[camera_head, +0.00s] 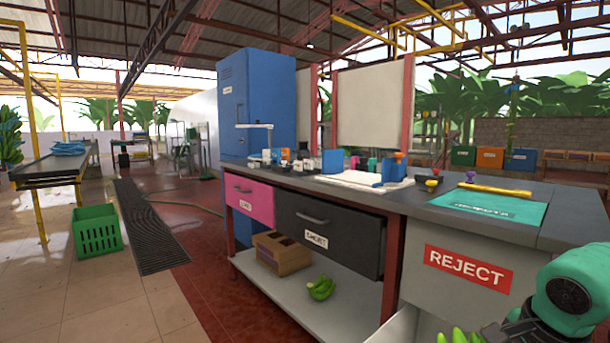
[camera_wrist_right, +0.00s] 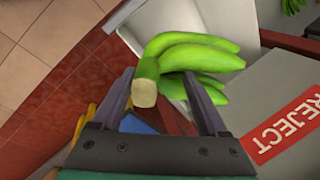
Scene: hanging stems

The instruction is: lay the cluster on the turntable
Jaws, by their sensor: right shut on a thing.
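My right gripper (camera_wrist_right: 160,98) is shut on a green banana cluster (camera_wrist_right: 198,56), whose cut pale stem end faces the camera between the two fingers. In the head view the green tips of this cluster (camera_head: 460,337) show at the bottom edge, beside my right arm; the rest is cut off. Another green cluster (camera_head: 321,289) lies on the low shelf under the bench. I cannot make out a turntable in either view. My left gripper is not in view.
A dark-topped bench (camera_head: 400,200) carries small tools, a white cloth and a teal mat (camera_head: 490,207). A grey bin marked REJECT (camera_head: 430,285) stands at its near right. A pale tray (camera_wrist_right: 135,35) lies behind the held cluster. A green crate (camera_head: 97,231) sits on open floor left.

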